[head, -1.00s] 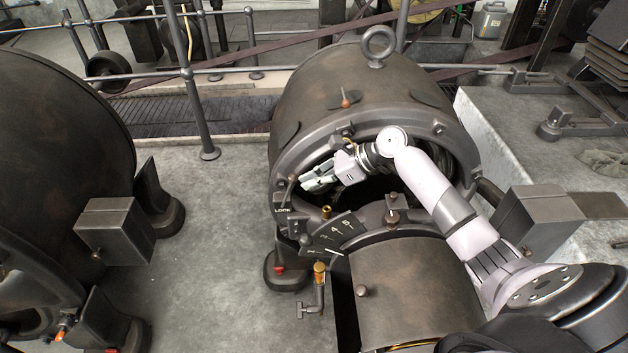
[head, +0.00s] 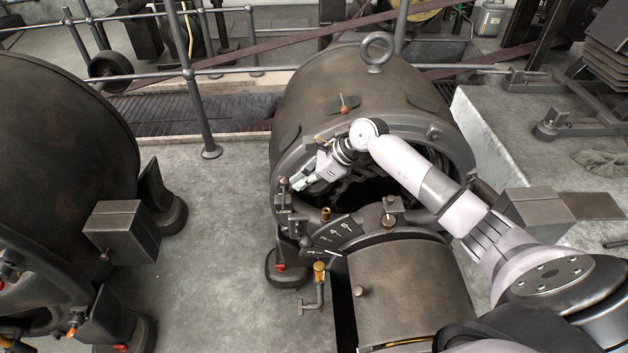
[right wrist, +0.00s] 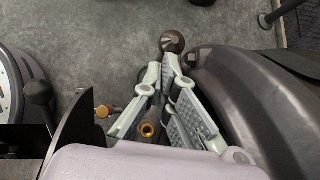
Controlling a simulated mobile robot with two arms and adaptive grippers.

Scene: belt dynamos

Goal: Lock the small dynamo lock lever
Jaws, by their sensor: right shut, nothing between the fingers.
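The small dynamo (head: 330,90) is the dark drum with a ring on top. Its lock lever (head: 284,192) stands nearly upright on the left of the front rim, just above the LOCK lettering. My right gripper (head: 299,185) is shut and empty, just right of the lever. In the right wrist view, a dark brown ball knob (right wrist: 172,42), which looks like the lever's end, sits just beyond the closed fingertips (right wrist: 171,66). I cannot tell whether they touch. The lever's shaft is largely hidden there. My left gripper is not in view.
A numbered dial plate (head: 335,233) and brass fittings (head: 319,268) lie below the gripper. A front cylinder (head: 410,290) sits under my right arm. A large dynamo (head: 60,130) stands at the left. Bare floor (head: 215,240) is free between the machines.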

